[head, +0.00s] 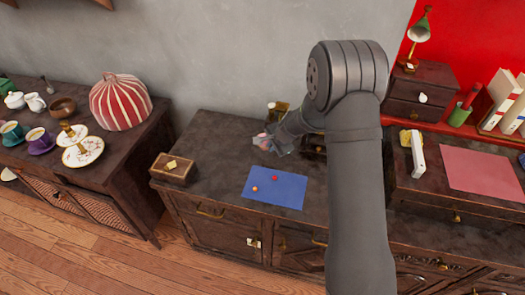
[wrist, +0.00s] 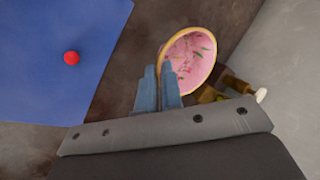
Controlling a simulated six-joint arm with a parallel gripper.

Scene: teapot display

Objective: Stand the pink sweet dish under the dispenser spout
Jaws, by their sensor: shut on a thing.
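The pink sweet dish (wrist: 193,62) shows in the wrist view as a round pink dish with a pale yellow rim and small green and red marks. My gripper (wrist: 158,78) is shut on its near left edge. In the head view my gripper (head: 270,147) is over the back of the middle cabinet, with a small pinkish part of the dish (head: 259,140) at its tip. The dispenser seems to be the brass and brown thing (head: 278,110) behind my gripper; it also shows in the wrist view (wrist: 234,86), beside the dish. Its spout cannot be made out.
A blue mat (head: 285,198) with a red ball (head: 275,178) and an orange ball (head: 254,188) lies in front of my gripper. A small wooden box (head: 172,169) stands at the left. The cabinet top between box and mat is clear.

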